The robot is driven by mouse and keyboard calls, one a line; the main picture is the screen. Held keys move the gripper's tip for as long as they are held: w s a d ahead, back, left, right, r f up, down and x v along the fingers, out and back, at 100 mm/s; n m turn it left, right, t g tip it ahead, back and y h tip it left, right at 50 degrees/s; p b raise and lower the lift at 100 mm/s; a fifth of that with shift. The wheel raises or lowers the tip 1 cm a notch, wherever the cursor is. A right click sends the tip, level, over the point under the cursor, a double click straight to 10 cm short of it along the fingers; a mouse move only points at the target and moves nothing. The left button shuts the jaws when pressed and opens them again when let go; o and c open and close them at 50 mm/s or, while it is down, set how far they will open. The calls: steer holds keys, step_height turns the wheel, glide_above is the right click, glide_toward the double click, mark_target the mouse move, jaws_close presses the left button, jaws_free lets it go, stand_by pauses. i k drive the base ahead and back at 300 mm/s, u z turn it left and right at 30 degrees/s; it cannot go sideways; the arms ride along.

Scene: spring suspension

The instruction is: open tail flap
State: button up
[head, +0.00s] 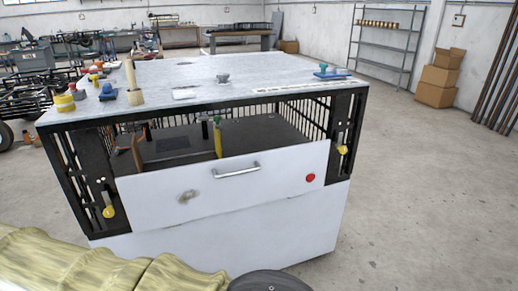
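The tail flap (262,182) is a white panel with a silver bar handle (236,171) near its upper middle. It is on the near side of a black-framed, cage-like unit, in front of a dark interior that shows above its top edge. The flap has a red round spot (310,178) at the right and a greyish smudge at the left. Yellow-ended levers hang on the left post (108,211) and right post (342,149). I cannot tell whether they are latched or exactly how far the flap is tilted.
A grey worktop (210,72) covers the unit, with pots, tools and a blue item on it. A white lower panel (230,235) is below the flap. Cardboard boxes (437,80) and a shelf stand at the back right. Concrete floor (430,200) is clear on the right.

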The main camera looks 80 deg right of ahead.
mark_target(166, 199)
steer(key=z, duration=2.5)
